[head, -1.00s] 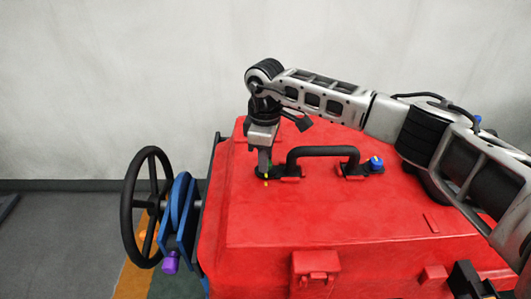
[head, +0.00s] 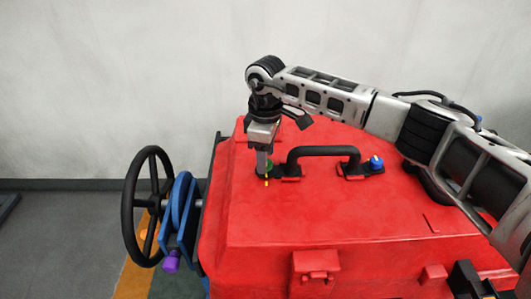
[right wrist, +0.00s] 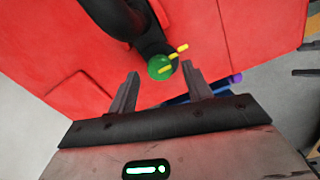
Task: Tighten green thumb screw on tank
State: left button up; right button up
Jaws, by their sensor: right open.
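The green thumb screw (right wrist: 160,68) with a yellow bar across it sits on the black foot of the handle on the red tank lid. In the head view only a bit of the green screw (head: 269,164) and its yellow bar shows, partly hidden by my gripper. My right gripper (head: 264,166) points down right at the screw. In the right wrist view my right gripper (right wrist: 160,82) is open, one finger to each side of and just short of the screw, with nothing held. The red tank (head: 300,215) fills the lower middle of the head view. My left gripper is not in view.
The black handle (head: 322,151) arches up just right of the screw. A blue knob (head: 376,162) sits at its far foot. A black handwheel (head: 146,207) and a blue wheel stand left of the tank. A red latch (head: 316,265) is on the front.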

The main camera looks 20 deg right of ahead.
pick_arm(q)
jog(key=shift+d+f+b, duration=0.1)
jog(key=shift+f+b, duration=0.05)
jog(key=shift+b, duration=0.5)
pick_arm(e)
notch_tip(320, 180, up, 16)
jog(key=shift+f, duration=0.1)
